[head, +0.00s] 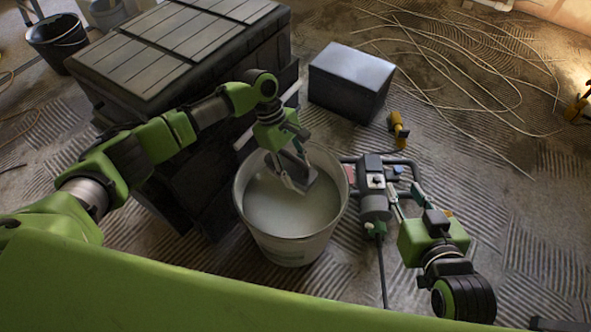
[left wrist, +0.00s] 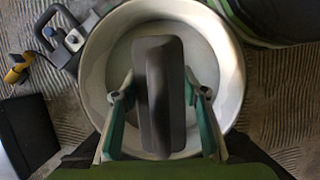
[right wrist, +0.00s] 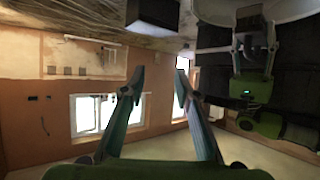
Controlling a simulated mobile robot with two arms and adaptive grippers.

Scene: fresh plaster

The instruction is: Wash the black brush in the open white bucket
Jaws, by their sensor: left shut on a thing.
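The open white bucket (head: 290,250) stands on the floor in front of the dark chest, with pale cloudy liquid inside; it also shows in the left wrist view (left wrist: 93,75). My left gripper (head: 292,178) is over the bucket's mouth, shut on the black brush (head: 301,168). In the left wrist view the brush (left wrist: 160,90) lies lengthwise between the fingers, over the bucket's opening. Whether the brush touches the liquid is unclear. My right gripper (head: 397,200) is right of the bucket; the right wrist view shows its fingers (right wrist: 157,82) apart and empty.
A dark slatted chest (head: 180,45) stands left of the bucket. A grey-topped box (head: 350,80) stands behind it. A black-handled power tool (head: 375,200) and a yellow tool (head: 397,127) lie to the right. Loose cables (head: 450,65) cover the floor at the back right. A black bucket (head: 57,40) stands far left.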

